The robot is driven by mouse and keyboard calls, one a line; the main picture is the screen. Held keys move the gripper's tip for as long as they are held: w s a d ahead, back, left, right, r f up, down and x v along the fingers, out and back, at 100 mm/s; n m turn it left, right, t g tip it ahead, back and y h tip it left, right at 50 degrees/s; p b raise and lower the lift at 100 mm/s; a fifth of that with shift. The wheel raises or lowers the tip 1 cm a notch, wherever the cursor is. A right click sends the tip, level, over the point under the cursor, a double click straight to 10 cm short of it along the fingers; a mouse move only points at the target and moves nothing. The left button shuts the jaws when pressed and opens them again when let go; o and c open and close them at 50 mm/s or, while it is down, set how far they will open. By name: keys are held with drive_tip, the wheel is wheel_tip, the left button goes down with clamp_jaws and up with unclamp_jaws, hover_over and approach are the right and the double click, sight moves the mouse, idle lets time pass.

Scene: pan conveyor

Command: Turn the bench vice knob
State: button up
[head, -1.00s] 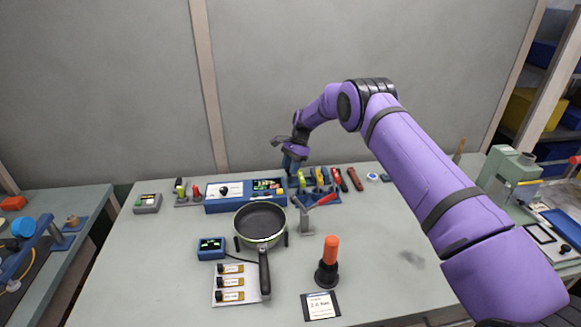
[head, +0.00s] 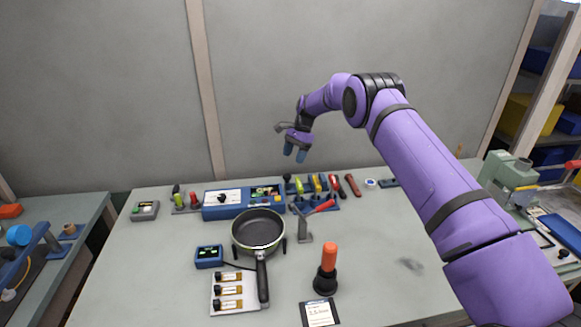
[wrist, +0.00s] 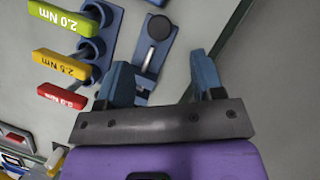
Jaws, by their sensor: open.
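My gripper (head: 294,153) is open and empty, fingers pointing down, in the air above the back of the bench. In the wrist view its two blue fingers (wrist: 162,72) stand apart. Between and beyond them lies a blue fixture with a round black knob (wrist: 158,27), apart from the fingers. I cannot tell whether this is the bench vice knob.
Torque drivers with green, yellow and red handles (wrist: 66,65) stand in a rack beside the left finger. The bench's right half is mostly clear.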

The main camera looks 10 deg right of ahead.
drive_tip(key=shift+v, duration=1.7)
drive_tip(key=s+d+r+n+t, duration=0.1)
drive_tip(key=s+d+r, duration=0.1)
drive_tip(key=s+r, duration=0.5)
drive_tip(key=s+d+r+n+t+h, duration=0.1)
drive_tip(key=s+d+r+n, duration=0.1)
drive_tip(key=r, duration=0.9)
drive_tip(key=s+d+r+n+t, duration=0.1)
drive_tip(key=s+d+r, duration=0.1)
drive_tip(key=s+r, duration=0.5)
drive_tip(key=s+d+r+n+t+h, duration=0.1)
drive_tip(key=s+d+r+n, duration=0.15)
drive_tip(key=s+r, duration=0.95)
drive_tip(key=s+d+f+n+t+h, duration=0.1)
drive_tip(key=s+d+f+n, duration=0.1)
drive_tip(key=s, duration=1.3)
drive_tip(key=s+d+f+n+t, duration=0.2)
drive_tip(key=s+d+f+n, duration=0.1)
drive_tip(key=s, duration=1.3)
drive_tip(key=shift+s+f+t+h, duration=0.3)
drive_tip(key=shift+s+f+h, duration=0.05)
drive_tip(key=shift+f+h, duration=0.05)
